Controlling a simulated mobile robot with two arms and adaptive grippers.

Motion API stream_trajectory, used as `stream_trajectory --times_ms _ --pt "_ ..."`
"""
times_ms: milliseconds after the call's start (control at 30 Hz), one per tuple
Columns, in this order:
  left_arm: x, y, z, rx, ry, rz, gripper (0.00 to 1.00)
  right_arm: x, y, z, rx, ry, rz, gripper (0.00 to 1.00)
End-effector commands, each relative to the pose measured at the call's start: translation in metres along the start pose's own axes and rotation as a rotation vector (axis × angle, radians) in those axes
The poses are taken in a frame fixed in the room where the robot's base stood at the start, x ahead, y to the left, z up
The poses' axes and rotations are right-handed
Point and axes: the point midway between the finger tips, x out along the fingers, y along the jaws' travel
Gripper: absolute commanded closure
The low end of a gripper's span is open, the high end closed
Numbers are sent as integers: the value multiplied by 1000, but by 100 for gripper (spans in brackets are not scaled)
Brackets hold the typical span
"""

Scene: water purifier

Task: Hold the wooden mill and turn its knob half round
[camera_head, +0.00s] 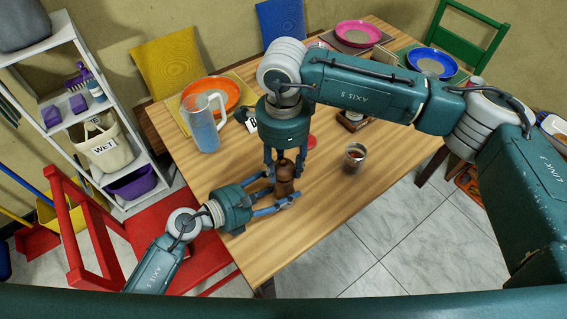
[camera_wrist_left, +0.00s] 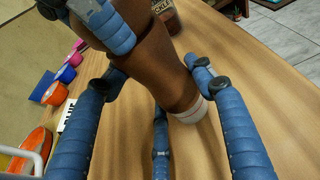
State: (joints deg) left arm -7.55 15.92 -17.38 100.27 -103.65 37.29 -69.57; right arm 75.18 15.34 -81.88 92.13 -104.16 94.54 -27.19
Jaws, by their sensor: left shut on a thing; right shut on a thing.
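The brown wooden mill (camera_head: 284,180) stands at the table's front middle, between my two grippers. My left gripper (camera_head: 283,189) comes from the left and is shut around the mill's body. In the left wrist view the mill (camera_wrist_left: 165,65) fills the upper middle, tilted in the picture, with a pale band at its base. My right gripper (camera_head: 285,160) points down from above and is shut on the mill's top. Its fingers hide most of the knob, and blue finger pads also show at the top of the left wrist view.
A glass jar (camera_head: 355,156) stands right of the mill. A blue pitcher (camera_head: 203,123) and an orange plate (camera_head: 222,93) are at the left. Pink (camera_head: 357,33) and blue (camera_head: 432,63) plates lie at the back. A red chair (camera_head: 160,222) stands left of the table.

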Motion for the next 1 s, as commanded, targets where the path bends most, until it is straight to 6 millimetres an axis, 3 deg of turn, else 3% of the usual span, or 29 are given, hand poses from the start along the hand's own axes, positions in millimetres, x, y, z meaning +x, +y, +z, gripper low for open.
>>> stream_trajectory --times_ms 367,1000 --pt "0 0 0 0 0 1 77 -1 0 0 188 3 -3 86" --pt "0 0 0 0 1 0 77 -1 -1 0 790 11 -9 86"
